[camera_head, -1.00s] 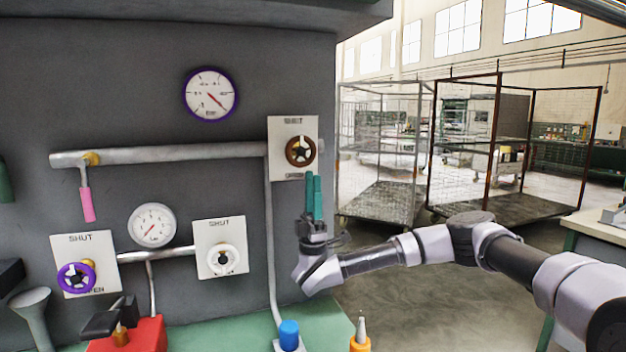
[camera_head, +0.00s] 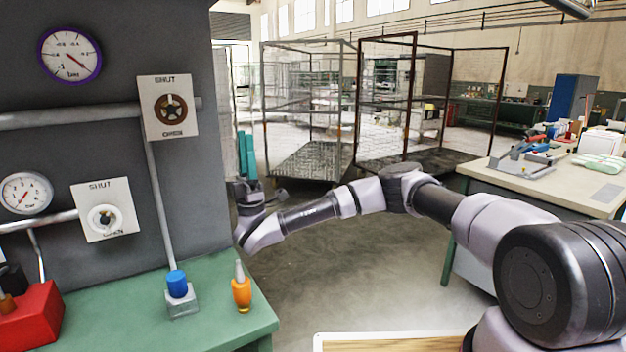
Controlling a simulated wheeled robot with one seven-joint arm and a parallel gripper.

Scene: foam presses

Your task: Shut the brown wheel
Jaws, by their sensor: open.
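The brown wheel (camera_head: 171,108) is mounted on a white plate (camera_head: 152,131) marked SHUT above and OPEN below. The plate sits on the dark grey panel at the end of the upper pipe. My gripper (camera_head: 246,157) has teal fingers pointing up. It is to the right of the panel's edge, lower than the wheel and apart from it. The fingers look nearly in line, with a narrow gap between them and nothing in it.
A white wheel (camera_head: 104,218) sits on another plate at lower left. A purple-rimmed gauge (camera_head: 69,54) is at upper left. The green bench (camera_head: 130,318) holds a blue-capped block (camera_head: 178,293) and an orange bottle (camera_head: 241,293). Wire cages (camera_head: 307,160) stand behind on open floor.

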